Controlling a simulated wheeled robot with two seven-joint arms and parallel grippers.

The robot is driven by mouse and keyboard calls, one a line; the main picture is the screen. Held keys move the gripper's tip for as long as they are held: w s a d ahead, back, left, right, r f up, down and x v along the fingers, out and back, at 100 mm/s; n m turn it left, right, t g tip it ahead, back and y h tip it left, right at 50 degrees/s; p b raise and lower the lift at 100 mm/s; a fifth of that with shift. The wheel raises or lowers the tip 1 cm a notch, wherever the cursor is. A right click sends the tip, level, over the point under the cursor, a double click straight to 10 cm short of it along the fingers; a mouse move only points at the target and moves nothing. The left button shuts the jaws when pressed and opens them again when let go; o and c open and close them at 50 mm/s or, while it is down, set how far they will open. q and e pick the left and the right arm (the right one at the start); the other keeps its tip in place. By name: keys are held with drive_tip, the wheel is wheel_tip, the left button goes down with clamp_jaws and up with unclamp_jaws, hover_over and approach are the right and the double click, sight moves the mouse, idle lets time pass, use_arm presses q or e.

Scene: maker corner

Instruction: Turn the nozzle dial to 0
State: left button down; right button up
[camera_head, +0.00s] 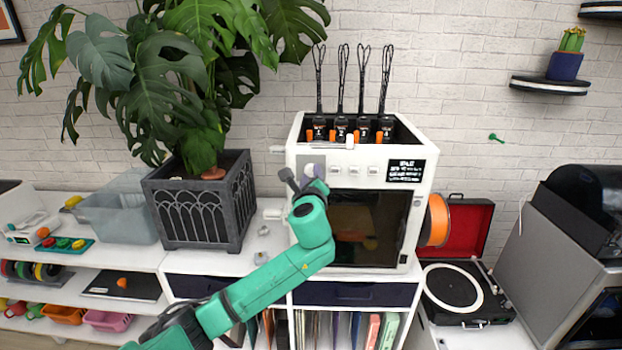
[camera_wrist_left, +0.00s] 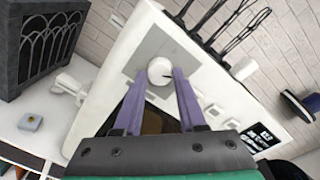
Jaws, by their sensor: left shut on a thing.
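The nozzle dial is a round white knob (camera_wrist_left: 160,71) on a grey panel at the upper left of the front of a white 3D printer (camera_head: 432,160). In the head view the dial (camera_head: 309,169) shows just above my gripper. A short dark mark on the dial points to the right in the wrist view. My left gripper (camera_wrist_left: 160,76) has its two purple fingers at either side of the dial and is shut on it. In the head view my left gripper (camera_head: 312,184) is partly hidden by its own wrist. No numbers around the dial can be read. My right gripper is not in view.
Several small white buttons (camera_head: 354,169) and a black label (camera_head: 405,170) are right of the dial. A dark planter (camera_head: 200,200) with a large plant stands close left of the printer. An orange spool (camera_head: 436,220) is on its right side.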

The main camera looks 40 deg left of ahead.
use_arm(q)
drive_tip(key=n+b, duration=0.1)
drive_tip(key=n, duration=0.5)
drive_tip(key=shift+h+b, duration=0.3)
drive_tip(key=shift+b, duration=0.05)
drive_tip(key=n+b, duration=0.1)
drive_tip(key=n, duration=0.3)
drive_tip(key=shift+n, duration=0.4)
drive_tip(key=shift+a+t, duration=0.1)
drive_tip(key=shift+t, duration=0.2)
drive_tip(key=shift+c, duration=2.4)
unclamp_jaws()
drive_tip(key=shift+s+b, duration=0.15)
drive_tip(key=shift+b, duration=0.15)
